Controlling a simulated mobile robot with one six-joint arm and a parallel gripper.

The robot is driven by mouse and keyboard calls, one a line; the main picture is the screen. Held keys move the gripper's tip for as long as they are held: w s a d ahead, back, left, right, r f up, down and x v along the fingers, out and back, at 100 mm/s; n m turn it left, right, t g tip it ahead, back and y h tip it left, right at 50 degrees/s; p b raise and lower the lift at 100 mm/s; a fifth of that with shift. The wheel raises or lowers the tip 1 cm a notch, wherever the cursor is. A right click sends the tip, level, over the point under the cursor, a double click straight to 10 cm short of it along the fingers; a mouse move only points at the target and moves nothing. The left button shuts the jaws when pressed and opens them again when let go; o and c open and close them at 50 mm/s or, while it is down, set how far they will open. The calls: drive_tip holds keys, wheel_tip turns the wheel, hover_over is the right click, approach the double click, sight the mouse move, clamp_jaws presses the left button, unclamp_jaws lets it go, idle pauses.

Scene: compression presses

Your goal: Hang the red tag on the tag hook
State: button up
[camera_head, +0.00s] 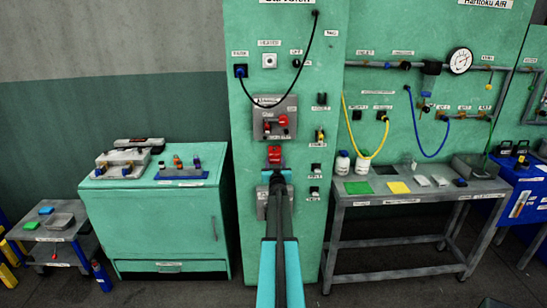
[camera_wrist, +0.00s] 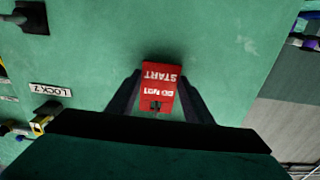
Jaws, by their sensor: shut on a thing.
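The red tag (camera_head: 274,153) is in front of the green column panel, below the grey plate with red parts. In the head view my gripper (camera_head: 275,173) is at the tag's lower end. Whether the tag touches the panel is unclear.
A grey isolator plate (camera_head: 290,104) and a hanging black cable (camera_head: 309,45) are above. Small labelled fixtures line the panel's right edge, including a yellow lock (camera_head: 320,136). A grey bench (camera_head: 425,198) stands right; a green cabinet (camera_head: 155,222) stands left.

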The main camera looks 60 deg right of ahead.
drive_tip(key=shift+r, duration=0.6)
idle(0.4)
drive_tip(key=shift+v, duration=2.5)
idle(0.9)
drive_tip(key=shift+b+v, duration=0.5)
drive_tip(key=shift+v, duration=2)
drive_tip(key=w+a+r+n+t+y+b, duration=0.1)
drive_tip(key=w+a+n+t+y, duration=0.35)
drive_tip(key=a, duration=0.75)
drive_tip(key=w+a+r+n+t+y+b, duration=0.15)
drive_tip(key=w+a+y, duration=0.35)
drive_tip(key=w+a, duration=0.6)
drive_tip(key=w+a+r+n+t+y, duration=0.15)
drive_tip(key=w+a+n+y, duration=0.3)
drive_tip(key=a, duration=0.95)
drive_tip(key=s+a+f+n+g+y+b, duration=0.1)
drive_tip(key=a+y, duration=0.4)
drive_tip(key=a, duration=0.8)
drive_tip(key=s+a+f+n+g+y, duration=0.3)
drive_tip(key=a+f+n+g+y, duration=0.1)
drive_tip(key=a, duration=0.9)
drive_tip(key=s+a+f+n+g+y+b, duration=0.1)
drive_tip(key=a+n+y, duration=0.5)
drive_tip(key=a, duration=0.7)
wheel_tip(320, 180, down, 2)
drive_tip(key=shift+s+f+g+y+b, duration=0.2)
drive_tip(key=shift+s+g+y+b, duration=0.15)
drive_tip(key=shift+s+g, duration=0.3)
